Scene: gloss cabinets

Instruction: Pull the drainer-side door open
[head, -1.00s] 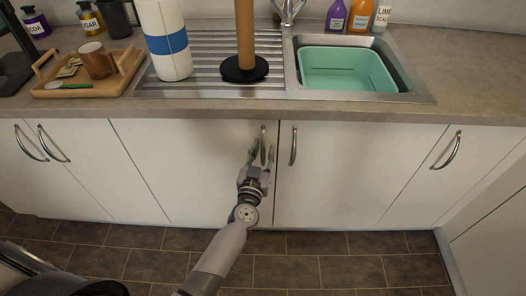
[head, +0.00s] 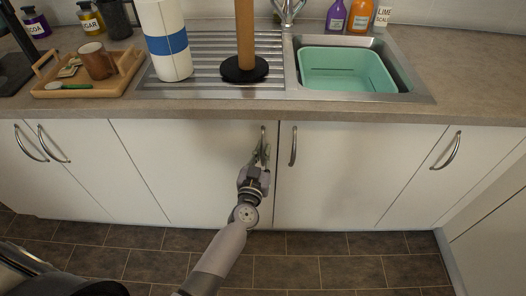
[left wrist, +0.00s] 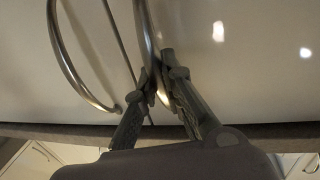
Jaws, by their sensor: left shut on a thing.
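The drainer-side door (head: 195,170) is a white gloss panel below the ribbed drainer (head: 210,62). It looks closed, flush with its neighbours. Its curved metal handle (head: 263,135) is upright near the door's right edge. My left gripper (head: 261,156) is shut on the lower part of this handle. In the left wrist view the fingers of my left gripper (left wrist: 160,85) close around the handle (left wrist: 148,35). The finger pads partly hide the handle there. My right gripper is not in view.
The neighbouring sink-side door (head: 335,170) has its own handle (head: 292,146) just right of the gripped one. A teal basin (head: 345,70) sits in the sink. A wooden tray (head: 125,82) and paper roll (head: 165,40) stand on top. The tiled floor (head: 320,270) in front is clear.

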